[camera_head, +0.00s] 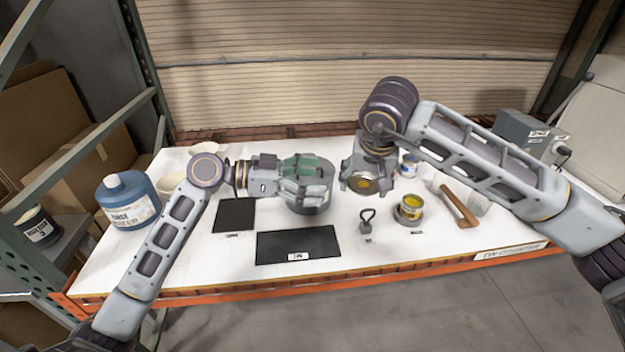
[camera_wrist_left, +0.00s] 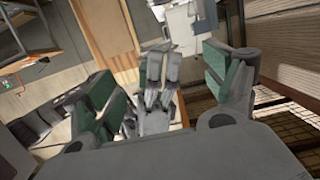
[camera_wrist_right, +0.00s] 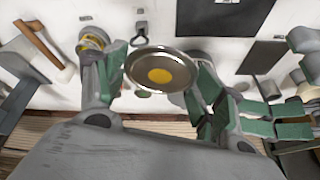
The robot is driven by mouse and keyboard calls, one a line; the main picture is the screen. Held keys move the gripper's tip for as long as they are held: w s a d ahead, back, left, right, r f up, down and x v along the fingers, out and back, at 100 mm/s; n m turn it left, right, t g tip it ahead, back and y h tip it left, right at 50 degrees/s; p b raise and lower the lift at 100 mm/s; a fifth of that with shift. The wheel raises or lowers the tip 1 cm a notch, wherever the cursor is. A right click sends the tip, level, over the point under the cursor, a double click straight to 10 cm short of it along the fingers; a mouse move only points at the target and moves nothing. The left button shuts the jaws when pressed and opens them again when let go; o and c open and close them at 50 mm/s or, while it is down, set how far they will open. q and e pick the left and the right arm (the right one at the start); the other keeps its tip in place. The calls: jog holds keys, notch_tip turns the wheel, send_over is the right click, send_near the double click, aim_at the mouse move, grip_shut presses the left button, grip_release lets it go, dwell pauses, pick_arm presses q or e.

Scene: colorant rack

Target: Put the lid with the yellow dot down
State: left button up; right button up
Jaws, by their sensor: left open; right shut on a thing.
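My right gripper (camera_wrist_right: 160,75) is shut on the round metal lid with the yellow dot (camera_wrist_right: 160,74). In the head view this lid (camera_head: 362,184) hangs below the gripper, its dot facing the camera, above the table's middle. My left gripper (camera_head: 318,180) is open and appears empty, left of the lid and in front of a grey round vessel (camera_head: 310,205) that it partly hides. Its spread fingers show in the left wrist view (camera_wrist_left: 165,95).
A large black mat (camera_head: 290,245) and a smaller one (camera_head: 235,216) lie on the white table. A ring-handled weight (camera_head: 367,225), a wooden-handled tool (camera_head: 459,206) and another can (camera_head: 408,166) stand or lie to the right. A blue tub (camera_head: 128,200) stands at left.

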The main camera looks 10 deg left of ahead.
aim_at(353, 184)
pick_arm(q)
jog(key=shift+d, duration=0.1)
jog(key=shift+x, duration=5.95)
jog(key=c, duration=1.1)
jog(key=shift+f, duration=0.1)
pick_arm(e)
jog(key=o, duration=0.8)
jog(key=shift+s, duration=0.1)
jog(key=shift+a, duration=0.15)
